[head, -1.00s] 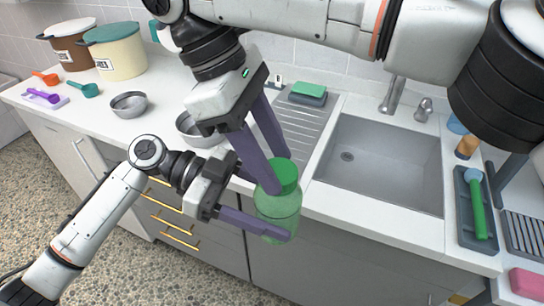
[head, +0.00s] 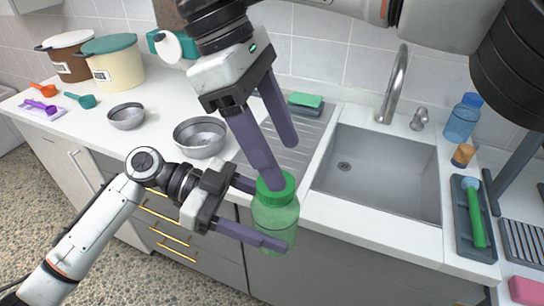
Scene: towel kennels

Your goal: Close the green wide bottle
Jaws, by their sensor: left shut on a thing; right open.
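The green wide bottle (head: 275,218) is a translucent green jar in front of the counter edge, held upright in the air. A green lid (head: 276,184) sits at its mouth; whether it is fully seated I cannot tell. My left gripper (head: 272,217) comes from the left and is shut around the bottle's body. My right gripper (head: 283,165) is above the bottle with its purple fingers spread open. One finger's tip is at the lid, overlapping it in the view; the other is behind and to the right, apart from the lid.
A sink (head: 378,172) with a faucet (head: 396,85) is to the right. Metal bowls (head: 200,137) and canisters (head: 112,62) stand on the counter at left. A blue bottle (head: 462,118) and a tray with a green brush (head: 476,215) are at far right.

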